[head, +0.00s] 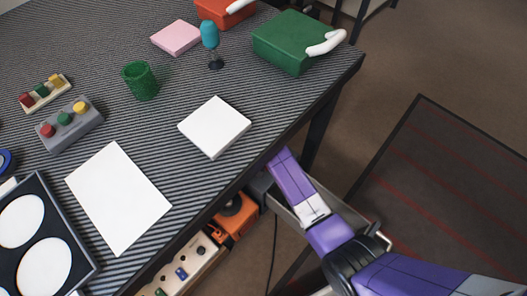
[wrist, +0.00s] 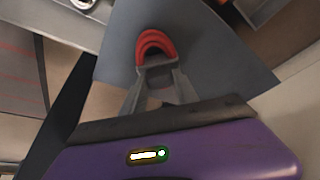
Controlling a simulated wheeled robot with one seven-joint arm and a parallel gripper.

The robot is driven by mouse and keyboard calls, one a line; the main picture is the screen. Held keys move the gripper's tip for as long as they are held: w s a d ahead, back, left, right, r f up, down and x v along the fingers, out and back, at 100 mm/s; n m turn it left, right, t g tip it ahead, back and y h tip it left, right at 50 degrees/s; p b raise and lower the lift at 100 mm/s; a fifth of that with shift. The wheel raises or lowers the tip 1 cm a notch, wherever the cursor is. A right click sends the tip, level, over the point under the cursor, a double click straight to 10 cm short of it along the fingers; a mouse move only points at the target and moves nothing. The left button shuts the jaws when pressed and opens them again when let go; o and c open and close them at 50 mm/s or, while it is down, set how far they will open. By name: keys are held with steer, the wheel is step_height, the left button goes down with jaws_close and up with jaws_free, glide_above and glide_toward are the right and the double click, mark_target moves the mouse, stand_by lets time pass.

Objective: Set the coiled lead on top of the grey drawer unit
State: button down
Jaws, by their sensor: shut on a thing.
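The coiled lead (wrist: 155,43) shows in the wrist view as a red, thick, curved loop. My gripper (wrist: 157,68) is shut on it at the loop's lower side. A flat blue-grey surface (wrist: 215,50) lies behind the lead; I cannot tell whether the lead touches it. In the head view my arm reaches down past the table's right edge, and its gripper end and the lead are hidden there. A grey box-like piece (head: 261,190), perhaps part of the drawer unit, shows partly beneath the table edge beside my arm.
The striped table (head: 190,90) overhangs the space beside my arm. An orange item (head: 236,216) and a pale strip with coloured parts (head: 183,272) sit under its edge. A dark mat with red lines (head: 450,170) lies on the floor at right.

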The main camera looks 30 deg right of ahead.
steer(key=c, duration=0.9)
jaws_free()
steer(key=shift+f, duration=0.1)
steer(key=p+v, duration=0.2)
steer(key=v, duration=0.3)
steer(key=shift+p, duration=0.35)
steer(key=s+a+p, duration=0.1)
steer(key=s, duration=0.2)
steer(key=s+a+p, duration=0.1)
steer(key=s+a, duration=0.1)
steer(key=s, duration=0.2)
steer(key=s+a+p, duration=0.1)
steer(key=s, duration=0.3)
steer(key=shift+s+a, duration=0.1)
steer(key=shift+a, duration=0.2)
